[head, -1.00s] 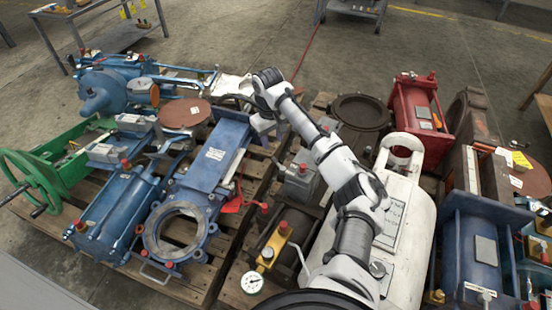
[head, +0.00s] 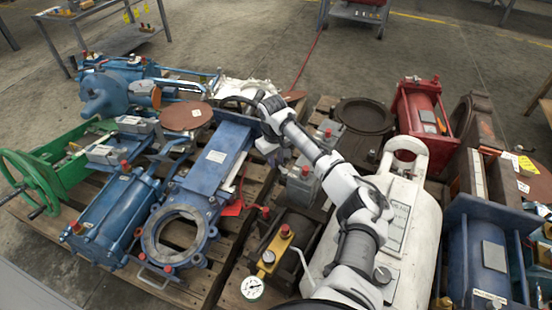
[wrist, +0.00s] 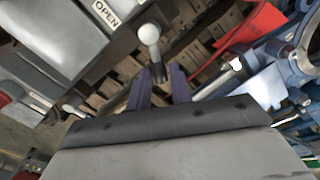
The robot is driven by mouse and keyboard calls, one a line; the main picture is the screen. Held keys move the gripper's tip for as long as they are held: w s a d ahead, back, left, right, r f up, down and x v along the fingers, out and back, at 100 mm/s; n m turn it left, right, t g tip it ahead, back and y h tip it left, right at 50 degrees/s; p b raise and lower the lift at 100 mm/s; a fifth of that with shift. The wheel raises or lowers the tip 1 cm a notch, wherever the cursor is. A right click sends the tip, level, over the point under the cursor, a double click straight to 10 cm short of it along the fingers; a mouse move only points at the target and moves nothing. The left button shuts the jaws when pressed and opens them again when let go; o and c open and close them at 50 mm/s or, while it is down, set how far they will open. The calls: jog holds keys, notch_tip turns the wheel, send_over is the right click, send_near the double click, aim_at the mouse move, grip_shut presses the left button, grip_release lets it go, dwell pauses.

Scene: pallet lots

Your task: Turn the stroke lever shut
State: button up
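The stroke lever (wrist: 149,36) shows in the wrist view as a short stem with a pale round knob. It stands beside a grey box with an OPEN label (wrist: 105,12). My gripper (wrist: 160,78) has its two dark fingers apart, with the lever's stem at the gap between the tips; I cannot tell whether they touch it. In the head view my gripper (head: 281,158) points down beside a grey actuator box (head: 303,182), and my wrist hides the lever there.
A blue gate valve (head: 212,180) with a red tag (head: 234,208) lies to the left. A white tank (head: 410,205) and a brown flange (head: 362,115) are to the right. A pressure gauge (head: 252,288) stands in front. A second knob (wrist: 72,108) shows in the wrist view.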

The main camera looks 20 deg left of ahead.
grip_shut()
jog(key=p, duration=0.1)
jog(key=r+p, duration=0.1)
jog(key=p, duration=0.1)
jog(key=shift+w+a+r, duration=0.1)
jog(key=shift+w+a, duration=0.1)
jog(key=shift+w, duration=0.05)
jog(key=p, duration=0.4)
jog(key=shift+w+r+m, duration=0.1)
jog(key=shift+w+m, duration=0.1)
jog(key=shift+m, duration=0.2)
jog(key=shift+p, duration=0.6)
jog(key=shift+s+d+f+m+p, duration=0.1)
jog(key=shift+d+f+m+p, duration=0.3)
jog(key=shift+p, duration=0.75)
jog(key=shift+d+f+m+p, duration=0.35)
jog(key=shift+m+p, duration=0.2)
jog(key=shift+m, duration=0.35)
